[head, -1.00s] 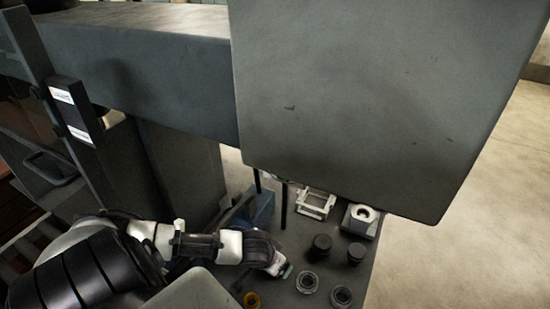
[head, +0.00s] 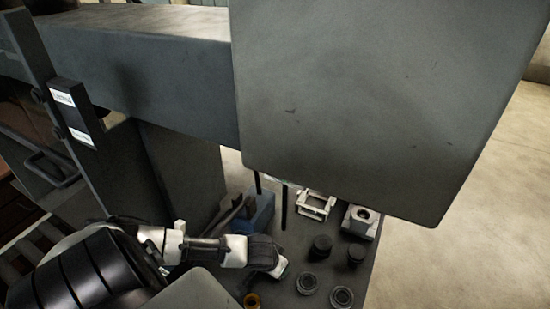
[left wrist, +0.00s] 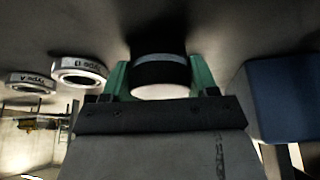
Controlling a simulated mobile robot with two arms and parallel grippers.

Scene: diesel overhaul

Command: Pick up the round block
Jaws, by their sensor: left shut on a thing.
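A dark round block (left wrist: 160,70) with a grey band and a pale end face shows in the left wrist view. My left gripper (left wrist: 160,80) has its green fingers on either side of it and is shut on it. In the head view my left gripper (head: 280,268) is over the dark bench top, left of two black cylinders. The block in its grip cannot be made out there. My right gripper is not in view.
Two black cylinders (head: 320,247) (head: 357,252), two dark rings (head: 307,283) (head: 341,297), a yellow ring (head: 252,300), a white frame (head: 315,207), a light holed block (head: 360,220) and a blue box (head: 259,208) crowd the bench. A large grey panel (head: 380,100) hangs above.

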